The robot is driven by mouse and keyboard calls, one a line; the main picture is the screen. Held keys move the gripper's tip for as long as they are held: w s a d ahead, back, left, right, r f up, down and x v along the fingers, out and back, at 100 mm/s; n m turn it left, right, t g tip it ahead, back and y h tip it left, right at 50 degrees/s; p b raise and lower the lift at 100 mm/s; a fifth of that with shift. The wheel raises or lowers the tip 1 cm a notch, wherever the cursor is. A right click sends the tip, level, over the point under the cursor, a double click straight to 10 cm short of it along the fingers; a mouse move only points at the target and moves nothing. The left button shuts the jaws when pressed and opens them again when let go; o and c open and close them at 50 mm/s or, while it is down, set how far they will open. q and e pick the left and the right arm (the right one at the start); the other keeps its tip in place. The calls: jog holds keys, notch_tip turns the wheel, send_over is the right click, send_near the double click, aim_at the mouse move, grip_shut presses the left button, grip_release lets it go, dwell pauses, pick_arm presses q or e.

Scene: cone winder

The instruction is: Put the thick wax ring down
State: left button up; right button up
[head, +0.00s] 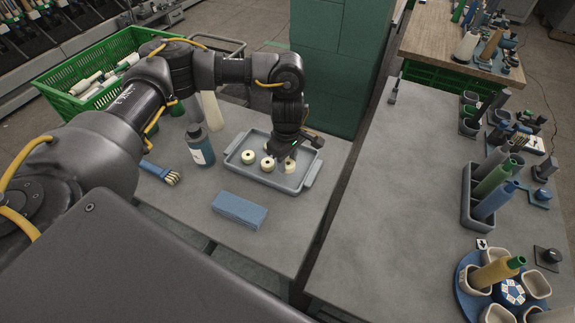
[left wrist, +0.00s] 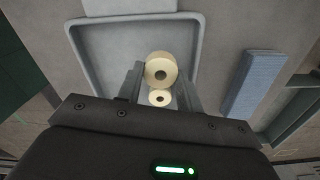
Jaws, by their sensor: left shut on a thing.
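My left gripper (head: 283,152) reaches down over the grey tray (head: 234,165) on the near table. In the left wrist view, its fingers (left wrist: 160,75) are shut on the thick wax ring (left wrist: 160,70), a cream ring with a dark centre hole. A second, smaller-looking pale ring (left wrist: 160,98) shows just below it, partly hidden by my gripper. In the head view, pale rings (head: 248,157) and (head: 268,163) lie in the tray, left of the gripper. I cannot tell whether the held ring touches the tray floor. My right gripper is not in view.
A green crate (head: 100,80) stands behind left. The right table (head: 385,190) has a wide bare area beside its holders and spools.

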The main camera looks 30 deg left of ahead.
aim_at(288, 162)
pick_arm(q)
jog(key=shift+w+a+f, duration=0.1)
jog(key=shift+w+f, duration=0.1)
jog(key=shift+f, duration=1.55)
jog(key=shift+s+f+b, duration=0.1)
jog(key=shift+f+b, duration=0.1)
jog(key=shift+b, duration=0.1)
jog(key=o, duration=1)
jog(key=shift+r, duration=0.1)
jog(key=shift+r+p, duration=0.4)
jog(key=shift+r, duration=0.05)
notch_tip(288, 162, up, 12)
jog(key=shift+f+b, duration=0.25)
jog(key=shift+b, duration=0.2)
